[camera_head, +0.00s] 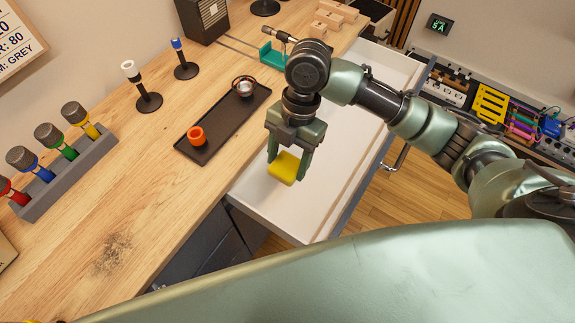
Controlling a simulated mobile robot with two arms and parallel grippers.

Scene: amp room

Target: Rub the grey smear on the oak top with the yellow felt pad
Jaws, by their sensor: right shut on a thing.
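The yellow felt pad (284,168) is held between the fingers of my right gripper (288,158), which is shut on it. The gripper points down, and the pad appears over the open white drawer, to the right of the oak top's front edge. The grey smear (112,254) is a dark speckled patch on the oak top (165,205), near the front edge at lower left. The pad is well apart from the smear. My left gripper is not in view.
A grey rack (70,172) of microphones stands at the left, with two microphones on stands behind. The white drawer (330,185) is open. Oak around the smear is clear.

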